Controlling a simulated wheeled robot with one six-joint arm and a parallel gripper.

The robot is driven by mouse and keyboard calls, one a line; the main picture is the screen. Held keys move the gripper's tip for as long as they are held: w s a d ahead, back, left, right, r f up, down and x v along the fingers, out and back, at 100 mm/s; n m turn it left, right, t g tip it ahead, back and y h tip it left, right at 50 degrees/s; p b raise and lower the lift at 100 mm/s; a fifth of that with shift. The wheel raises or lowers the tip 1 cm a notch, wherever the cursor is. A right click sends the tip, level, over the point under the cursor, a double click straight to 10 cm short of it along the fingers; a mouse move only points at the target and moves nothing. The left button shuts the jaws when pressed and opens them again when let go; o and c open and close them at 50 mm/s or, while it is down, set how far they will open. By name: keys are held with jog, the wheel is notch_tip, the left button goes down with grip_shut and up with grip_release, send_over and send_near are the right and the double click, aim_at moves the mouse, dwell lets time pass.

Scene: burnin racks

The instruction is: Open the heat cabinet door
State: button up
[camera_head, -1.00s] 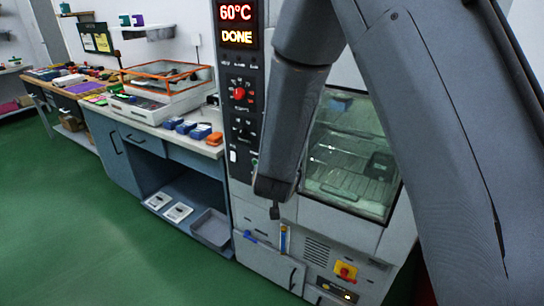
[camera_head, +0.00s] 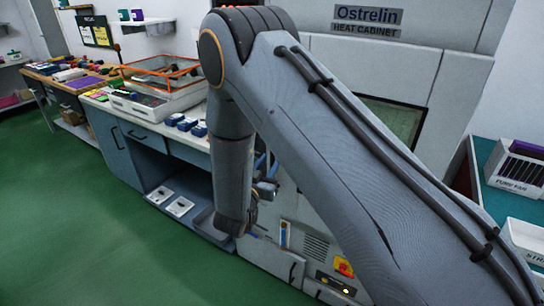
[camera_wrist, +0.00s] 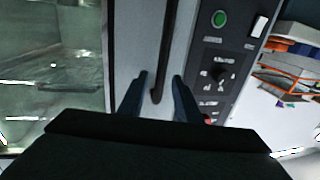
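The heat cabinet (camera_head: 465,75) is a tall grey unit with a nameplate, and my arm covers much of its front. Its door (camera_wrist: 120,20) has a glass window (camera_wrist: 55,75), part of which also shows in the head view (camera_head: 395,118). The door looks closed in the wrist view. A dark bar handle (camera_wrist: 165,55) runs along the door beside the control panel. My gripper (camera_wrist: 156,93) is open, with one finger on each side of the handle's lower end in the picture. Contact cannot be told. In the head view my arm mostly hides the gripper.
The control panel (camera_wrist: 225,60) with a green button is close to the right finger in the wrist view. A workbench (camera_head: 140,135) with trays and blue items stands left of the cabinet. A teal table (camera_head: 490,190) with white bins is at the right. Green floor is open at left.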

aim_at(272, 159)
jog(key=shift+p+x, duration=0.3)
jog(key=shift+x, duration=1.2)
jog(key=shift+c, duration=0.3)
grip_shut()
